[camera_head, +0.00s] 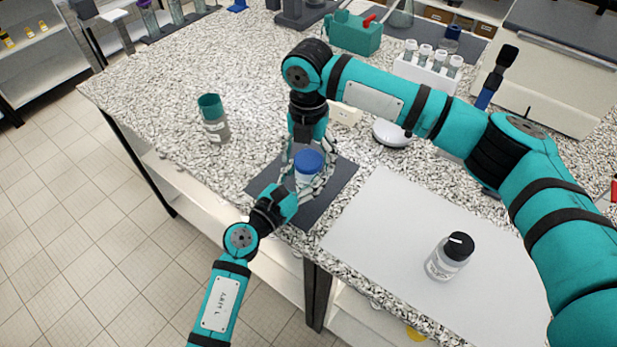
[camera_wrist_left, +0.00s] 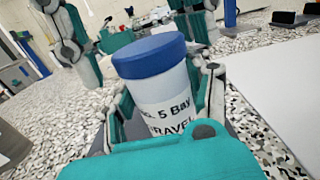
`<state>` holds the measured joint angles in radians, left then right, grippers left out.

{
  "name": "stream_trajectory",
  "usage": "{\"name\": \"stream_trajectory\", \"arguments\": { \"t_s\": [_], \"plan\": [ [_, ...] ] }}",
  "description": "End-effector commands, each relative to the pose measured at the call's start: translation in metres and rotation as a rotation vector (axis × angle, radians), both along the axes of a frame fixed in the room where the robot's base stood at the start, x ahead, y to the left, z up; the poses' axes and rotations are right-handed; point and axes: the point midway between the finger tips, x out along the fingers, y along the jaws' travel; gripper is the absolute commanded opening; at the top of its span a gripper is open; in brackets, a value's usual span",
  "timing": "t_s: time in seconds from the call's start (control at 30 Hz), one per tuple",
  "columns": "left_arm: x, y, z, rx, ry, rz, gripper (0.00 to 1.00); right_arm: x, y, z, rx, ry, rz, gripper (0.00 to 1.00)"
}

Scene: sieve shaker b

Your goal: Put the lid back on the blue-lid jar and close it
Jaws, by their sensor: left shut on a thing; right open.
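The blue-lid jar is a clear container with a printed label (camera_wrist_left: 170,115). Its blue lid (camera_head: 308,163) sits on top and looks level in the left wrist view (camera_wrist_left: 149,55); I cannot tell how tight it is. The jar stands upright over a dark mat (camera_head: 340,181). My left gripper (camera_head: 303,188) is shut on the jar body from the near side. My right gripper (camera_head: 306,158) is open, coming down from above at the jar's far side, its fingers near the lid. Its fingers overlap the jar in the head view, so contact is unclear.
A teal-lid jar (camera_head: 213,120) stands to the left. A black-lid jar (camera_head: 450,257) stands on a pale sheet (camera_head: 390,225) to the right. A white tube rack (camera_head: 428,72), a white round device (camera_head: 391,133) and a teal machine (camera_head: 353,33) are behind.

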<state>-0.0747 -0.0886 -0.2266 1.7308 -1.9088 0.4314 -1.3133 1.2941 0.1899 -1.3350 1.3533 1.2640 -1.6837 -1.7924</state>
Motion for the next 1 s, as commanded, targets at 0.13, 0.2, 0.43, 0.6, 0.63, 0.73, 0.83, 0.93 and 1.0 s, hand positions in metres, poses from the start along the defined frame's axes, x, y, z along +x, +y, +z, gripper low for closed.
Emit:
{"name": "stream_trajectory", "arguments": {
  "t_s": [0.13,0.2,0.43,0.6,0.63,0.73,0.83,0.93,1.0],
  "plan": [
    [0.0,0.0,0.0,0.0,0.0,0.0,0.0,0.0,-0.0001,0.0001,0.0,0.0,0.0,0.69],
    [0.0,0.0,0.0,0.0,0.0,0.0,0.0,-0.0001,-0.0001,0.0002,0.0,0.0,0.0,0.6],
    [0.0001,0.0001,0.0,0.0,0.0,0.0,0.0,-0.0001,0.0,0.0003,0.0,0.001,0.0,0.3],
    [0.0001,0.0001,0.0,0.0,0.0,0.0,0.0,-0.0002,0.0,0.0004,0.0,0.001,0.0,0.65],
    [0.0001,0.0001,0.0,0.0,0.0,0.0,0.0,-0.0002,0.0,0.0004,0.0,0.001,0.0,0.69],
    [0.0001,0.0001,0.0,0.0,0.0,0.0,0.0,-0.0002,0.0001,0.0004,0.0,0.001,0.0,0.79],
    [0.0001,0.0001,0.0,0.0,0.0,0.0,0.0,-0.0002,0.0,0.0004,0.0,0.001,0.0,0.79],
    [0.0001,0.0001,0.0,0.0,0.0,0.0,0.0,-0.0002,0.0001,0.0004,0.0,0.001,0.0,0.79],
    [0.0001,0.0001,0.0,0.0,0.0,0.0,0.0,-0.0001,0.0002,0.0014,0.0,0.0,0.0,0.79]
  ]
}}
